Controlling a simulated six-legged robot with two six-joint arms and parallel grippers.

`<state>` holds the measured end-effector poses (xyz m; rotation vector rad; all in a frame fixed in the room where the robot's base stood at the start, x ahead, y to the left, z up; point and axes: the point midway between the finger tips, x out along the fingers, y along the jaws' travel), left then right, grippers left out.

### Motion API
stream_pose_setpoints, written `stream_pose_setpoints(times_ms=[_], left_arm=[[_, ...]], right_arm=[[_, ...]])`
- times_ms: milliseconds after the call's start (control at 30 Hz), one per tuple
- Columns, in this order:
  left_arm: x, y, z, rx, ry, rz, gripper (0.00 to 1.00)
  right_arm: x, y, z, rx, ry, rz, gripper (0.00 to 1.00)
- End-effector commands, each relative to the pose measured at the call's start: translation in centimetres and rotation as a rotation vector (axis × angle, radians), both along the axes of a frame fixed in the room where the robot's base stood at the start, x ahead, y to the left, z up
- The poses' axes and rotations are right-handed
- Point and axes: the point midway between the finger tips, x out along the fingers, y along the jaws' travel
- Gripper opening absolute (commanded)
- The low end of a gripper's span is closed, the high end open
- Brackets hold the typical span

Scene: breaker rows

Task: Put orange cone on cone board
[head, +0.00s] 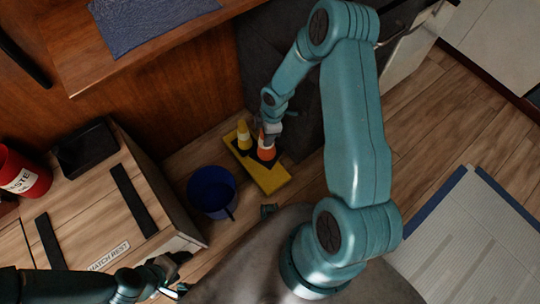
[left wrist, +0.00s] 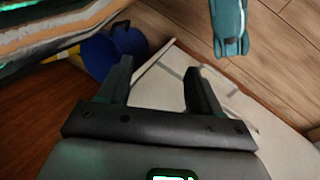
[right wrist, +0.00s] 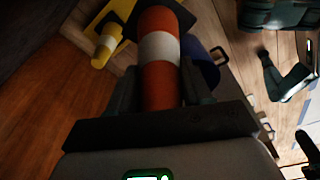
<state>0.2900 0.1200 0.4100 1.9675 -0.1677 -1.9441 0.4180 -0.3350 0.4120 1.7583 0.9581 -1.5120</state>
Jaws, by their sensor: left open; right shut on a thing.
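The orange cone (head: 267,154), with a white band and dark base, is in my right gripper (head: 271,133). In the right wrist view the orange cone (right wrist: 160,80) runs between the fingers, its dark base at the far end. The yellow cone board (head: 270,179) lies on the floor under it in the head view. A yellow cone (head: 243,135) with a white band stands on the board's far part, beside the orange cone. I cannot tell whether the orange cone's base touches the board. My left gripper (head: 176,262) is open and empty by the wooden box; its fingers (left wrist: 157,85) show apart.
A blue bucket (head: 211,190) stands left of the board. A wooden box (head: 95,205) labelled hatch rest, with a black tray (head: 86,150), and a red waste bin (head: 22,175) are at left. A wooden cabinet (head: 150,95) rises behind.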

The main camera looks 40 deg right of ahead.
Motion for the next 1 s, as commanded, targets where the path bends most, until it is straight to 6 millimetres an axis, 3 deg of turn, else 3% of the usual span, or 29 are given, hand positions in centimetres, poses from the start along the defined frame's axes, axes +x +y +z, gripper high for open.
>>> stream_pose_setpoints(times_ms=[33,167,267,600,700,1000], left_arm=[[0.0,0.0,-1.2,0.0,0.0,0.0,0.64],[0.0,0.0,-2.0,0.0,0.0,0.0,0.64],[0.0,0.0,-3.0,0.0,0.0,0.0,0.64],[0.9,0.8,-7.0,0.006,-0.015,0.032,0.64],[1.0,1.0,-7.6,0.007,-0.018,0.04,0.64],[1.3,1.2,-8.7,0.009,-0.022,0.049,0.64]], right_arm=[[-0.1,-0.5,-1.4,0.0,0.0,0.021,0.0],[-0.2,-1.1,-2.7,-0.001,0.0,0.063,0.0],[-0.3,-1.1,-5.0,0.001,0.002,0.07,0.0],[-0.3,-1.4,-14.9,-0.001,0.001,0.071,0.0],[-0.3,-1.4,-16.6,-0.001,0.0,0.07,0.0],[-0.3,-1.4,-19.5,0.0,0.0,0.07,0.0]])
